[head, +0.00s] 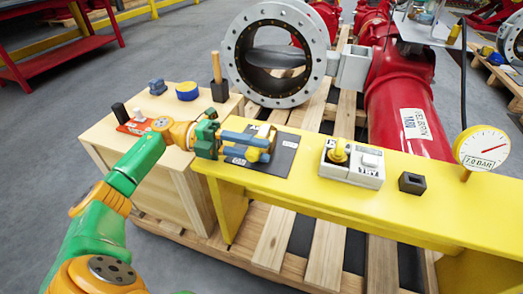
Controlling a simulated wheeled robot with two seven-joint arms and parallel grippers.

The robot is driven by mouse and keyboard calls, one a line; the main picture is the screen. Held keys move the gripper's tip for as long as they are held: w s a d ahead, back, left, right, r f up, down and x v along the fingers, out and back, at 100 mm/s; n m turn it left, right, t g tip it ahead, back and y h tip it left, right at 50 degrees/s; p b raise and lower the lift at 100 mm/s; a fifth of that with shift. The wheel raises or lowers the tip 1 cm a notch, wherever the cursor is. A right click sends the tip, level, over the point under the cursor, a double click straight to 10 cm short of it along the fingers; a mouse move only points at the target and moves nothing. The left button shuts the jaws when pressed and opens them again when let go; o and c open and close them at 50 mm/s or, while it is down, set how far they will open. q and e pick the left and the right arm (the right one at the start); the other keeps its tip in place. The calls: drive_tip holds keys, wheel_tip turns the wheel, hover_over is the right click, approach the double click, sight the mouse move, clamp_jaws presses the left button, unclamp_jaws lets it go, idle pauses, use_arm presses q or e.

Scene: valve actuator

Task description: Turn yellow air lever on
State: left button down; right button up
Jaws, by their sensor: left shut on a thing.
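My left gripper (262,146) reaches in from the left over a dark plate (284,141) on the yellow bench (400,180). Its blue fingers are closed around a part of the small valve assembly there. Yellow parts (252,155) show right at the fingers; I take them to be the yellow air lever, but the fingers hide much of it, and its exact angle cannot be told. A pressure gauge (482,148) at the right end of the bench is marked 7.0 BAR. My right gripper is not in view.
A grey box with a yellow knob (338,153) and a black block (411,183) stand farther right on the bench. A wooden cabinet (130,148) at left carries a blue-yellow tape roll (187,91) and tools. A large grey flanged valve (275,52) and red actuator (405,90) stand behind.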

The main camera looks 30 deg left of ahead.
use_arm(q)
drive_tip(key=c, duration=0.6)
unclamp_jaws()
drive_tip(key=shift+o, duration=0.2)
drive_tip(key=shift+a, duration=0.15)
drive_tip(key=b+v, duration=0.1)
drive_tip(key=v, duration=0.4)
drive_tip(key=shift+a+f, duration=0.1)
drive_tip(key=shift+a, duration=0.25)
drive_tip(key=shift+s+a, duration=0.25)
drive_tip(key=shift+a, duration=0.25)
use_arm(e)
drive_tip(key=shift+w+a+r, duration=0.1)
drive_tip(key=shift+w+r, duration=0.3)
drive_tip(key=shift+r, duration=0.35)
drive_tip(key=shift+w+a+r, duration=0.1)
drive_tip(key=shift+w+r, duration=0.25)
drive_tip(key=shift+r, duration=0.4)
